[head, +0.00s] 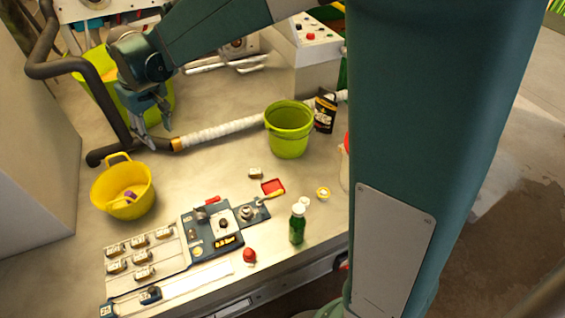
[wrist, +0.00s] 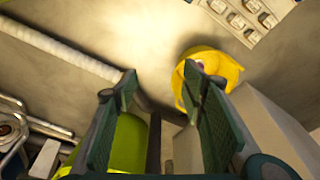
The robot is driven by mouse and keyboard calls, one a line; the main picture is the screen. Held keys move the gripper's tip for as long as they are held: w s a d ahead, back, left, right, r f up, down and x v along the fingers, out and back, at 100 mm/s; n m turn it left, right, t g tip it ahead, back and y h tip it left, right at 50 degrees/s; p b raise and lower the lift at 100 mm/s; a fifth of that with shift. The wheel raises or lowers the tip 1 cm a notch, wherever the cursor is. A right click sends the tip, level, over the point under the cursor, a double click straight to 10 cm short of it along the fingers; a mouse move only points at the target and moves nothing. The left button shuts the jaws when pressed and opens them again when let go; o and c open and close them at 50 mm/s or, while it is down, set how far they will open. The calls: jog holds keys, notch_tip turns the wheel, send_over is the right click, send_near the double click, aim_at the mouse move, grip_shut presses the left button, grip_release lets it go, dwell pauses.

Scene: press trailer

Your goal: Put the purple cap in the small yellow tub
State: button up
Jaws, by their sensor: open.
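The small yellow tub (head: 144,205) stands upright at the left of the worktop, its handles raised. The purple cap (head: 131,194) lies inside it, with part of the cap hidden. The tub also shows in the wrist view (wrist: 225,64), beyond my right-hand finger, with a bit of purple at its near rim. My gripper (head: 152,121) is above the worktop, behind the tub and slightly to its right, apart from it. In the wrist view my gripper (wrist: 164,80) has its two fingers wide apart with nothing held between them.
A large lime tub (head: 160,95) stands behind my gripper. A dark pipe (head: 112,110) and a white hose (head: 222,129) run close by. A green bucket (head: 288,138) stands at the middle right. A scale panel, jars and a green bottle (head: 297,228) occupy the front.

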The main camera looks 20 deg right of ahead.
jog(key=s+d+r+m+t, duration=0.2)
jog(key=s+d+r, duration=0.1)
jog(key=s+d, duration=0.75)
jog(key=s+d+r+m+t, duration=0.15)
jog(key=s+d+r, duration=0.25)
jog(key=s+d, duration=0.7)
jog(key=s+d+f+m+t, duration=0.1)
jog(key=s+d+f+m, duration=0.1)
jog(key=s+d, duration=0.4)
jog(key=s+f, duration=0.1)
jog(key=s, duration=0.2)
jog(key=shift+s+d+f+h, duration=0.15)
jog(key=shift+d+f+h, duration=0.2)
jog(key=shift+d+h, duration=0.05)
jog(key=shift+m+t, duration=0.25)
